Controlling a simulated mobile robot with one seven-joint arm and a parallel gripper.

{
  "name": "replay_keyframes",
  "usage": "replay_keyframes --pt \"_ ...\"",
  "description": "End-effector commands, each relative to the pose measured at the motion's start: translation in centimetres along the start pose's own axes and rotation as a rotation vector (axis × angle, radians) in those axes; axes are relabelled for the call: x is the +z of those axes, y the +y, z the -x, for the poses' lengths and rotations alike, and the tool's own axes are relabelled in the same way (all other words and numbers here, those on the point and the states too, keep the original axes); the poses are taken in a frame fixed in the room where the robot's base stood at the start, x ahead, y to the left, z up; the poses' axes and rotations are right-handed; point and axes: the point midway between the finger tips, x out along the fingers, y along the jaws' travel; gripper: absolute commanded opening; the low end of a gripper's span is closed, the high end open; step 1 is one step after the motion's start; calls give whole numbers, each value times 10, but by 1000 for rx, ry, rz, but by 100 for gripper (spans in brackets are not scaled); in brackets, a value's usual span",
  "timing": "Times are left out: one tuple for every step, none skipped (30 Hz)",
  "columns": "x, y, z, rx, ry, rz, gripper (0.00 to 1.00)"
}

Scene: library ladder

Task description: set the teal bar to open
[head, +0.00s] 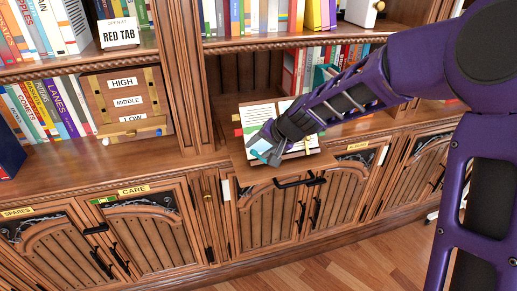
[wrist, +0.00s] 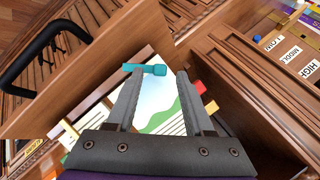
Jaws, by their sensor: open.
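The teal bar (wrist: 145,69) shows in the wrist view as a short piece with a thicker right end, just at the fingertips. My gripper (wrist: 161,72) is open, with the bar's thick end between the tips and its thin end passing the left finger. I cannot tell whether they touch. In the head view my gripper (head: 265,146) is low over the front left of an open book (head: 262,113), and some teal (head: 260,155) shows at its tips. My gripper hides part of the book and of the bar's mounting.
The book lies on a pulled-out wooden shelf (head: 245,170) with a black handle (head: 300,181) below its front. A red tab (wrist: 200,88) sticks out of the book. A sign (head: 119,33) reads "OPEN AT RED TAB". A HIGH/MIDDLE/LOW panel (head: 123,92) stands at left.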

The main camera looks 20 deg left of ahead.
Motion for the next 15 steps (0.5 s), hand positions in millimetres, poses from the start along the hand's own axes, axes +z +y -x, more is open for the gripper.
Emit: replay_keyframes --pt "0 0 -4 0 -1 0 52" --pt "0 0 -6 0 0 0 52" --pt "0 0 -7 0 0 1 52" --pt "0 0 -8 0 0 1 52" --pt "0 0 -9 0 0 1 52" --pt "0 0 -9 1 0 1 52" --pt "0 0 -9 1 0 1 52" --pt "0 0 -9 1 0 1 52" --pt "0 0 -9 1 0 1 52" --pt "0 0 -9 1 0 1 52" --pt "0 0 -9 1 0 1 52" --pt "0 0 -9 1 0 1 52" --pt "0 0 -9 1 0 1 47" --pt "0 0 -9 1 0 1 42" --pt "0 0 -9 1 0 1 34"
